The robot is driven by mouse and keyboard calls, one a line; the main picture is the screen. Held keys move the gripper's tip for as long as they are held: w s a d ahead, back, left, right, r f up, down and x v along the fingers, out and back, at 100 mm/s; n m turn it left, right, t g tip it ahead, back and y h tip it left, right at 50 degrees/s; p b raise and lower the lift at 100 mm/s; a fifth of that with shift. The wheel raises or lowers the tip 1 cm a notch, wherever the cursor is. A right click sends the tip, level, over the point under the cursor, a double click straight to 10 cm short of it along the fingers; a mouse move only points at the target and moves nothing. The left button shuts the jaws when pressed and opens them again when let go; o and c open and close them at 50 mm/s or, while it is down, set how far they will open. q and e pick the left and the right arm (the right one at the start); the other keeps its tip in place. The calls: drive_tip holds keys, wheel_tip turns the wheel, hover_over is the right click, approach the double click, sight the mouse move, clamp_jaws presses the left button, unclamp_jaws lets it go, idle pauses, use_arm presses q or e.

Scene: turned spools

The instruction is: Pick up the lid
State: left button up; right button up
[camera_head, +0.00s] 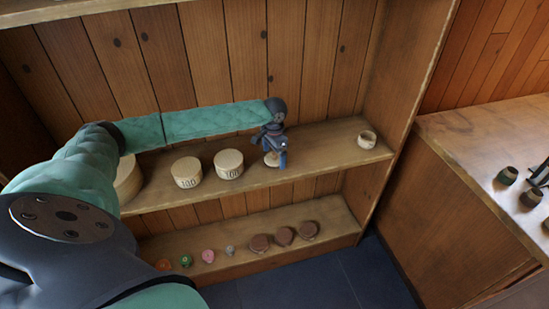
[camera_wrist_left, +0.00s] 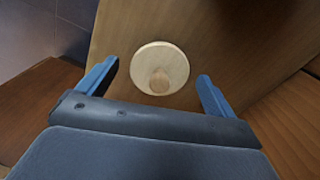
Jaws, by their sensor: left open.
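The lid (camera_wrist_left: 172,61) is a round, pale wooden disc with a knob in its middle. In the left wrist view it lies on the shelf board between and a little beyond the two blue fingers. In the head view the lid (camera_head: 270,160) is partly hidden behind my left gripper (camera_head: 280,157). My left gripper is open and empty, above the lid on the upper shelf. In the left wrist view the gripper (camera_wrist_left: 156,78) has a finger on each side of the lid, with no contact that I can see. My right gripper is not in view.
Two round wooden boxes marked 100 (camera_head: 187,172) (camera_head: 229,164) stand left of the lid on the upper shelf (camera_head: 325,150). A small pale cup (camera_head: 367,139) stands at its right end. Small coloured items and brown pots (camera_head: 284,236) are on the lower shelf. A counter (camera_head: 465,140) is at right.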

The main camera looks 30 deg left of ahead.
use_arm(q)
drive_tip(key=shift+f, duration=0.15)
drive_tip(key=shift+c, duration=0.4)
drive_tip(key=c, duration=1)
